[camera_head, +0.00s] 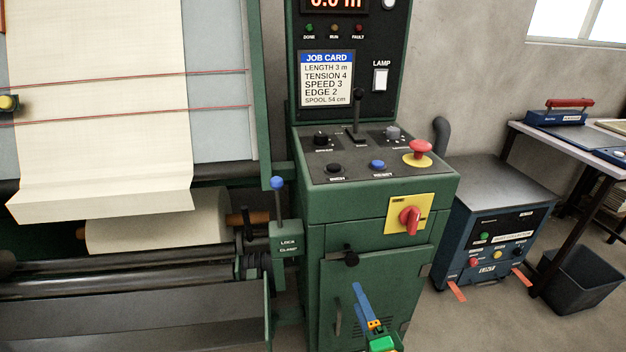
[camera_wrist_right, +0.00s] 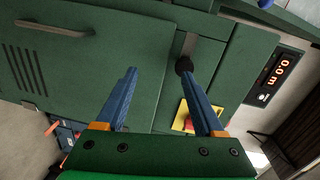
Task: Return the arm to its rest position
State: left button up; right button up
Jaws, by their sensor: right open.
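My right gripper (camera_head: 358,290) is low in front of the green cabinet door (camera_head: 385,285), below a black knob (camera_head: 351,258). In the right wrist view its two blue fingers (camera_wrist_right: 157,70) are spread apart with nothing held between them. In that view the black knob (camera_wrist_right: 184,66) appears close beside the tip of the right-hand finger; whether they touch cannot be told. My left gripper does not show in the head view.
The green console has a red mushroom button (camera_head: 420,148) and a red rotary switch (camera_head: 410,220). A blue-knobbed clamp lever (camera_head: 277,184) stands left of it, beside the cloth (camera_head: 100,110) and rollers. A blue machine (camera_head: 490,235) stands right. Floor shows between them.

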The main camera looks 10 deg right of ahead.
jog(key=s+a+f+n+g+p, duration=0.1)
jog(key=s+f+n+g+p, duration=0.7)
jog(key=s+f, duration=0.95)
jog(key=s+d+f+n+g, duration=0.1)
jog(key=s+f+n+g, duration=0.1)
jog(key=s, duration=0.4)
jog(key=s+d+f+n+g, duration=0.2)
jog(key=s+f+n+g, duration=0.1)
jog(key=s+n, duration=0.2)
jog(key=s+d+f+n+g+h, duration=0.1)
jog(key=s+f+n+g, duration=0.1)
jog(key=s, duration=0.6)
jog(key=shift+d+f+n+g, duration=0.35)
jog(key=shift+f+n+g, duration=0.1)
jog(key=shift+n, duration=0.35)
